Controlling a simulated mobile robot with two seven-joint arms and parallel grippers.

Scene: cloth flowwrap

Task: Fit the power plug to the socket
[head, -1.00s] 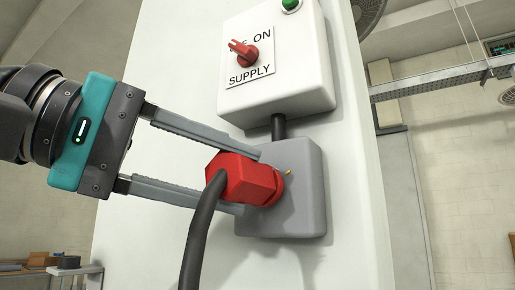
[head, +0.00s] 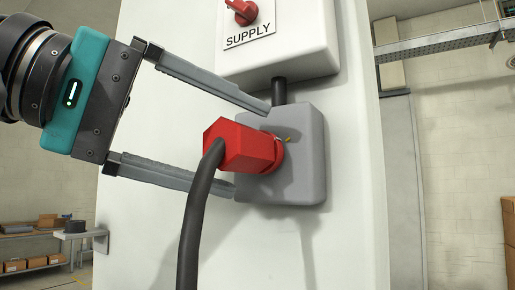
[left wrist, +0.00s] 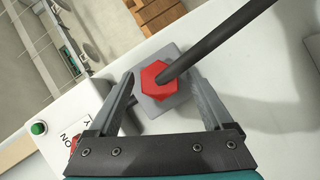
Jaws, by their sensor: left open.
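The red power plug (head: 237,147) sits at the front of the grey socket box (head: 305,150), its black cable (head: 195,225) hanging down. It meets a red collar on the box; I cannot tell how deep it is seated. The plug also shows in the left wrist view (left wrist: 159,83), in front of the socket box (left wrist: 150,107). My left gripper (head: 250,148) is open, its fingers above and below the plug and apart from it. In the left wrist view the fingers (left wrist: 163,85) stand either side of the plug. My right gripper is not in view.
A white supply box (head: 300,45) with a red rotary switch (head: 242,11) is mounted above the socket, joined by a dark conduit (head: 279,91). Both are on a white panel (head: 140,215). A shelf with boxes (head: 35,235) stands at the far lower left.

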